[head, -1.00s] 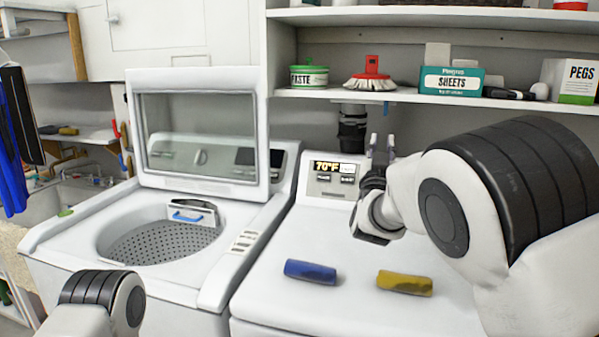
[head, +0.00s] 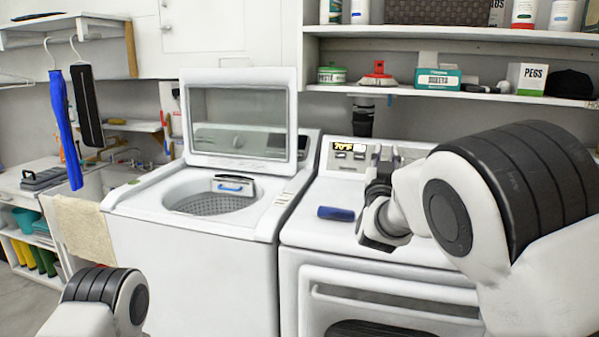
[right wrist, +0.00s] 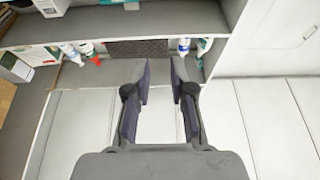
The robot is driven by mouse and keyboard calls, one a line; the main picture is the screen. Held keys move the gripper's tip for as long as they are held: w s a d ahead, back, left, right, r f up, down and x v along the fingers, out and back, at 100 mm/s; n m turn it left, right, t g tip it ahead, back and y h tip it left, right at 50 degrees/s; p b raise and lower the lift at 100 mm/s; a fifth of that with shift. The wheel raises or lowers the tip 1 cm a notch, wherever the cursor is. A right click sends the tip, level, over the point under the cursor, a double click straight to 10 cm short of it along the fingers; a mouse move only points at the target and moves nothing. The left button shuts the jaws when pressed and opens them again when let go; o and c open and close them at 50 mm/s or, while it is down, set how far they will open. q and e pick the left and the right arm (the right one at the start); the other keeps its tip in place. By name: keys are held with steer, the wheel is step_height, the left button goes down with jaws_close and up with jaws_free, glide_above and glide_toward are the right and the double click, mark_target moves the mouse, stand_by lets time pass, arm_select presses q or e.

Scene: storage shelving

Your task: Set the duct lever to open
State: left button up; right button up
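A black ribbed duct (head: 363,118) comes down below the shelf, behind the dryer's control panel. I cannot make out a duct lever clearly; my right gripper and arm cover part of the wall beside the duct. My right gripper (head: 386,152) points up in front of the dryer's panel, right of the duct in the picture. Its fingers stand apart with nothing between them, as the right wrist view (right wrist: 161,75) also shows. Of my left arm only a link shows at the lower left; the left gripper is out of view.
The white dryer (head: 378,262) has a blue roll (head: 336,213) on top. The washer (head: 190,265) stands left with its lid (head: 240,76) raised. The shelf (head: 450,94) above the dryer holds a red brush (head: 378,76), a teal box (head: 438,79) and a pegs box (head: 527,78).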

steer(key=s+d+f+n+g+y, duration=0.1)
steer(key=d+f+g, duration=0.15)
steer(key=f, duration=0.85)
steer(key=s+d+f+n+g+y, duration=0.1)
steer(key=d+f+g, duration=0.15)
steer(key=f, duration=0.95)
steer(key=s+d+f+g+y+p, duration=0.1)
steer(key=s+f+g, duration=0.2)
steer(key=s+f, duration=0.35)
steer(key=s+d+f+g+y+p, duration=0.1)
steer(key=s+f+g, duration=0.15)
steer(key=f, duration=0.75)
steer(key=s+f+g+y, duration=0.1)
steer(key=s+f+g, duration=0.2)
steer(key=s+f, duration=0.55)
steer(key=s+f+g, duration=0.3)
steer(key=s+f, duration=0.2)
steer(key=s, duration=0.6)
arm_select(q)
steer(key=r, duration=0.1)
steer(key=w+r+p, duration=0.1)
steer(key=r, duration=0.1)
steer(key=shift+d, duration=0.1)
arm_select(e)
steer(key=s+f+g+y, duration=0.1)
steer(key=s+g, duration=0.4)
steer(key=s, duration=1.3)
steer(key=shift+f+n, duration=0.4)
steer(key=shift+f, duration=0.25)
